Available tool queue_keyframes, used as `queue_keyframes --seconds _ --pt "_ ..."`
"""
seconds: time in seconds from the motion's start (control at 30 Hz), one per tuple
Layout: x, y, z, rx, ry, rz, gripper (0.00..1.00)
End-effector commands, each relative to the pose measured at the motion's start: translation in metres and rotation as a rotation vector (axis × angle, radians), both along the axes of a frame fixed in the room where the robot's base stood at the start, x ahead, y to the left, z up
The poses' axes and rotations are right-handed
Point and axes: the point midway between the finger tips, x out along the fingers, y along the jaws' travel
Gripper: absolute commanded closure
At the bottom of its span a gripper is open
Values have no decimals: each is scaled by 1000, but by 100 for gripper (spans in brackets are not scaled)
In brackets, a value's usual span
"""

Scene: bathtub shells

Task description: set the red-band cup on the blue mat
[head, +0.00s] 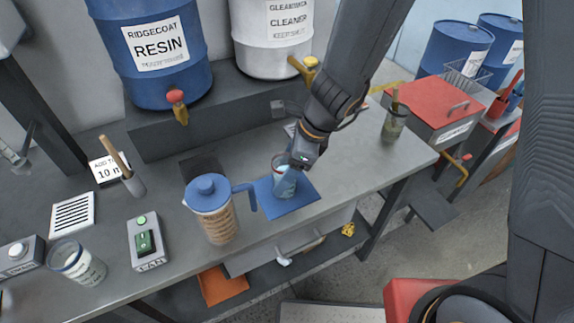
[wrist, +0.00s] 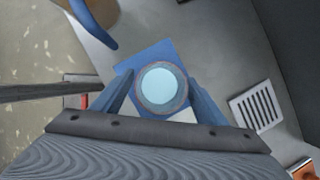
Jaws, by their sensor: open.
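The red-band cup (head: 283,184) stands upright on the blue mat (head: 305,197), with light blue contents and a faint reddish band near its rim. In the wrist view the cup (wrist: 161,88) is seen from above, with the blue mat (wrist: 128,70) around and under it. My gripper (head: 287,166) is at the cup. In the wrist view my gripper (wrist: 160,96) is open, one blue finger on either side of the cup. Whether the fingers touch it is hard to tell. The arm hides part of the cup's right side in the head view.
A blue-lidded pitcher (head: 213,217) stands just left of the mat, its handle near the mat's edge. A blue-band cup (head: 77,262) and a fan switch box (head: 145,240) are farther left. A jar with a brush (head: 394,125) stands right. Bare bench lies between mat and jar.

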Motion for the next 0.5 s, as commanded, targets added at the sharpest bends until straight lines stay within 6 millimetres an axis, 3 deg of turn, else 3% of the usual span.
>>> queue_keyframes --seconds 0.17,0.5 --pt "1 -4 14 2 -3 0 34" --pt "-1 -30 77 2 -4 -1 34"
